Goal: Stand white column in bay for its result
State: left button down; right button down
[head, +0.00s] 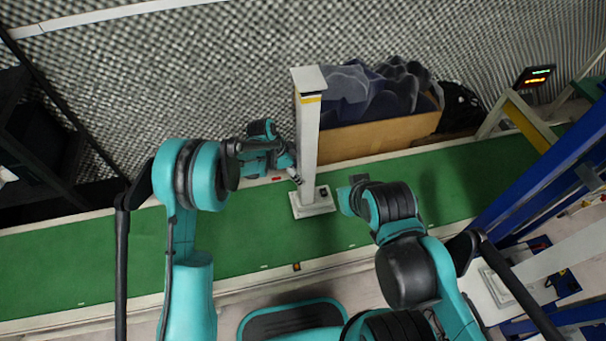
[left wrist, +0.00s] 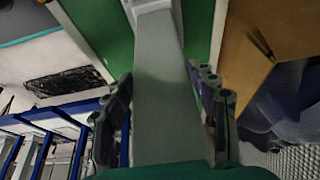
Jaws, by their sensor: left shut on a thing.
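The white column (head: 308,140) is upright over the green bench (head: 240,235), with a flat square top, a yellow and black band near it and a wide base plate with a dark mark. Whether the base touches the bench I cannot tell. My left gripper (head: 294,172) is shut on its shaft from the left. In the left wrist view the shaft (left wrist: 160,85) runs between both fingers (left wrist: 165,115). My right gripper (head: 349,194) is just right of the column's base; its fingers are too hidden to read. Blue-framed bays (head: 535,180) stand at the right.
A cardboard box (head: 375,138) of dark wavy foam stands behind the column. A small display (head: 536,76) with green and orange lights is at the upper right. Another white post (head: 545,262) stands low among the blue frames. The bench left of the column is mostly clear.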

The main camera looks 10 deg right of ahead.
pick_arm(q)
notch_tip(320, 180, down, 4)
jog(key=shift+r+b, duration=0.1)
jog(key=shift+b, duration=0.8)
jog(key=shift+c, duration=2.4)
grip_release()
jog(key=p+v, duration=0.4)
jog(key=v, duration=0.8)
